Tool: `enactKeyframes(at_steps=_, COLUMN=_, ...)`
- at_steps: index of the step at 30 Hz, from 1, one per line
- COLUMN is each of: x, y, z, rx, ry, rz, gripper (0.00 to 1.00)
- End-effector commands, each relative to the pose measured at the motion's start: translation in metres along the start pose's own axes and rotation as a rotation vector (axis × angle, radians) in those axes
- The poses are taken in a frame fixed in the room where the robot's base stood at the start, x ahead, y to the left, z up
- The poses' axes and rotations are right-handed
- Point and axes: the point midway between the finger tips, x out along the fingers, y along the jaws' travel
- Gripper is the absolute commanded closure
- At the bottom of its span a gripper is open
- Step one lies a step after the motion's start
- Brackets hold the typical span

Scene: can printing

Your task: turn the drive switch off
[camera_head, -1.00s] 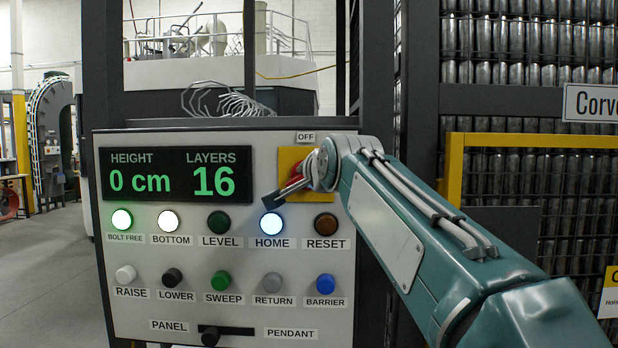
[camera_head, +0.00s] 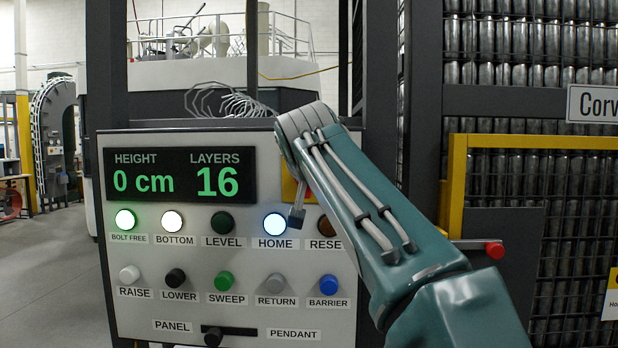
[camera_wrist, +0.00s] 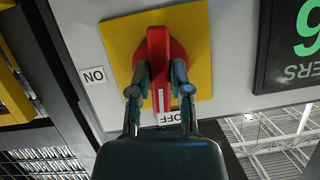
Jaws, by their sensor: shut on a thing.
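The drive switch is a red rotary handle (camera_wrist: 159,55) on a yellow plate (camera_wrist: 199,30), seen upside down in the wrist view. The handle lies upright in that picture, and its white mark points at the OFF label (camera_wrist: 168,119). The ON label (camera_wrist: 94,75) is off to the left side. My gripper (camera_wrist: 158,75) has one finger on each side of the handle and is shut on it.
The control panel (camera_head: 150,325) carries a display (camera_head: 180,175) reading 0 cm and 16, and several buttons. The BOLT FREE (camera_head: 125,220), BOTTOM (camera_head: 172,221) and HOME (camera_head: 275,226) lamps are lit. A yellow frame (camera_head: 455,190) and a red-ended lever (camera_head: 494,250) are at right.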

Motion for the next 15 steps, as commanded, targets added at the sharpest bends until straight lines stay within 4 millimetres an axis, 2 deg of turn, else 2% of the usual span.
enactKeyframes(at_steps=1, x=0.0050, y=-0.0017, z=0.0061, rx=-0.027, ry=-0.017, rz=0.012, gripper=1.00)
enactKeyframes(at_steps=15, x=0.0051, y=-0.0015, z=0.0065, rx=-0.142, ry=-0.019, rz=0.060, gripper=1.00)
